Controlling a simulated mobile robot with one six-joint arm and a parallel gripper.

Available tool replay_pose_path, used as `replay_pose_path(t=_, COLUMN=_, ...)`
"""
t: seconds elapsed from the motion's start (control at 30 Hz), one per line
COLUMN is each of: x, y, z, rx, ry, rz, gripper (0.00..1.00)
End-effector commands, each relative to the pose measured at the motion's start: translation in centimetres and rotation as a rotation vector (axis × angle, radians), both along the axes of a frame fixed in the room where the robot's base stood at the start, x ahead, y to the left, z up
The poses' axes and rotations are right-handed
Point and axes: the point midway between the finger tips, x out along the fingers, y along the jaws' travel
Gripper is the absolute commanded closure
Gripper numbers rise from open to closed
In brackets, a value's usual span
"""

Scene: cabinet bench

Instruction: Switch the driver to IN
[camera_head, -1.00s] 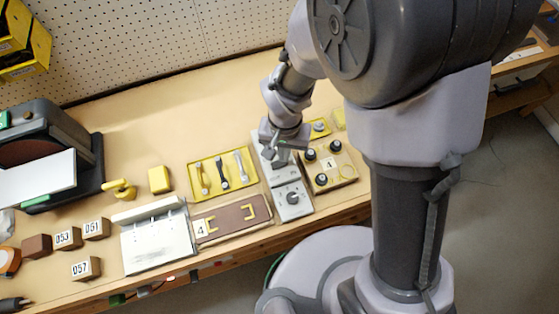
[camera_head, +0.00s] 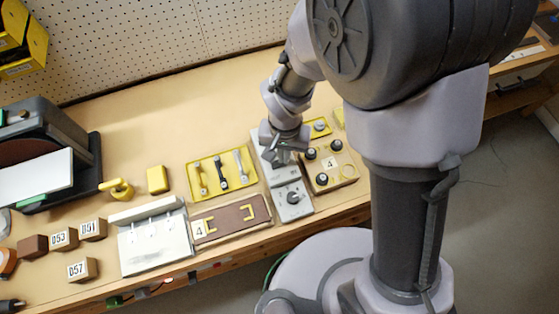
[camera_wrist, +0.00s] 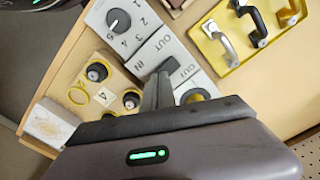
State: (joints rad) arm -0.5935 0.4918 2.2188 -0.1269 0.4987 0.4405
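A light grey panel (camera_wrist: 152,62) in the wrist view carries IN and OUT labels. A dark switch piece (camera_wrist: 171,66) sits between an IN and an OUT label; I cannot tell which way it is set. The panel also shows in the head view (camera_head: 277,172), partly hidden under my wrist. My gripper (camera_wrist: 158,76) is over the panel, its two fingers close together and seemingly shut. The fingertips overlap the dark piece in the wrist view; touching cannot be told. A brass-coloured knob (camera_wrist: 196,96) is partly hidden behind the gripper body. Nothing shows held.
A numbered dial plate (camera_wrist: 118,20) adjoins the panel. A wooden board with black knobs (camera_head: 330,166) stands to its right. A yellow tray with handles (camera_head: 222,174) lies left, with a brown plate (camera_head: 230,219) in front. Bare bench (camera_head: 190,115) lies behind.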

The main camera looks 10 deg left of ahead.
Motion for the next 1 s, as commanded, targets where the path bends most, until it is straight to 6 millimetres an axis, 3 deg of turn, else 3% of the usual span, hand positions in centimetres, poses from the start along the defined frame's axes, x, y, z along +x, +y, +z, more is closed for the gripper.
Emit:
replay_pose_path(t=0.37, x=0.0, y=0.0, z=0.0, rx=0.0, ry=0.0, rz=0.0, gripper=1.0)
replay_pose_path(t=1.0, x=0.0, y=0.0, z=6.8, rx=0.0, ry=0.0, rz=0.0, gripper=1.0)
